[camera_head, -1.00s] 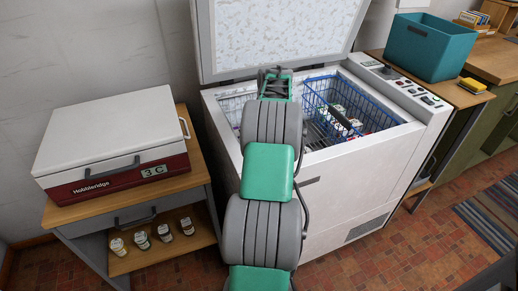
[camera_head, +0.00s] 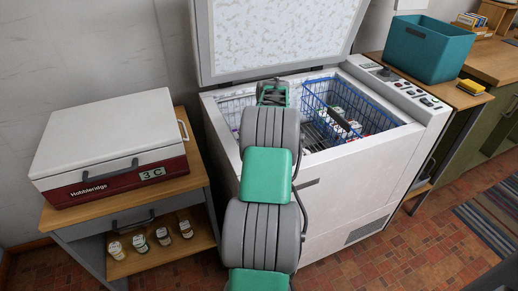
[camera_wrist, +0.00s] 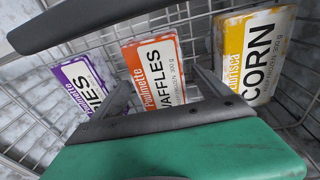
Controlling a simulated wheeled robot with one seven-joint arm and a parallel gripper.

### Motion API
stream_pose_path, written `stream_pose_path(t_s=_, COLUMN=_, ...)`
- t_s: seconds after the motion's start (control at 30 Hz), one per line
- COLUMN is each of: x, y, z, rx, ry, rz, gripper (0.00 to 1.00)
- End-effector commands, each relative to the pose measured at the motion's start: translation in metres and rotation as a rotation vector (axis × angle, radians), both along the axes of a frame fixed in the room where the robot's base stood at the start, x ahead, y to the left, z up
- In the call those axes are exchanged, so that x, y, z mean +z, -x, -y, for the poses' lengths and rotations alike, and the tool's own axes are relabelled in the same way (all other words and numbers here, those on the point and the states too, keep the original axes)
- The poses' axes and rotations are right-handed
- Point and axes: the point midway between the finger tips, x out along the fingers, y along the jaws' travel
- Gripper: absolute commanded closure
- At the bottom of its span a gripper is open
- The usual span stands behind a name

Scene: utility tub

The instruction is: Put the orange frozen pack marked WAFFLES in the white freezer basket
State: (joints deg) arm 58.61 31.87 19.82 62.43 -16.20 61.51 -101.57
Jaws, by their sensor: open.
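The orange and white pack marked WAFFLES (camera_wrist: 155,72) shows in the middle of the wrist view, among pale wire mesh. My gripper (camera_wrist: 163,80) is open, with one finger to each side of the pack's lower part; I cannot tell whether either touches it. In the head view my gripper (camera_head: 272,92) is over the left part of the open freezer, its fingers hidden. The white wire basket (camera_head: 234,106) is at the freezer's left, partly behind my arm. Pale wires (camera_wrist: 205,22) also show in the wrist view around the packs.
A yellow CORN pack (camera_wrist: 254,55) stands right of the waffles, and a purple-edged pack (camera_wrist: 82,84) is left. A dark handle bar (camera_wrist: 85,20) crosses the wrist view's upper left. A blue wire basket (camera_head: 310,96) with tubs fills the freezer's right. The lid (camera_head: 280,35) stands open.

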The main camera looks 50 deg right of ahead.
Motion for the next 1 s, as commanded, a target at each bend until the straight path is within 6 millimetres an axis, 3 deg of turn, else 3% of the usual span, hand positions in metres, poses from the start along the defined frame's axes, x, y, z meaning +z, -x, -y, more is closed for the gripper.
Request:
stream_pose_path(t_s=0.17, x=0.020, y=0.002, z=0.002, rx=-0.002, ry=0.004, rz=0.002, gripper=0.12)
stream_pose_path(t_s=0.4, x=0.082, y=0.011, z=0.003, rx=-0.001, ry=0.004, rz=0.003, gripper=0.12)
stream_pose_path(t_s=0.57, x=0.112, y=0.016, z=0.003, rx=-0.001, ry=0.001, rz=0.002, gripper=0.12)
stream_pose_path(t_s=1.0, x=0.122, y=0.017, z=0.002, rx=-0.001, ry=0.000, rz=0.000, gripper=0.12)
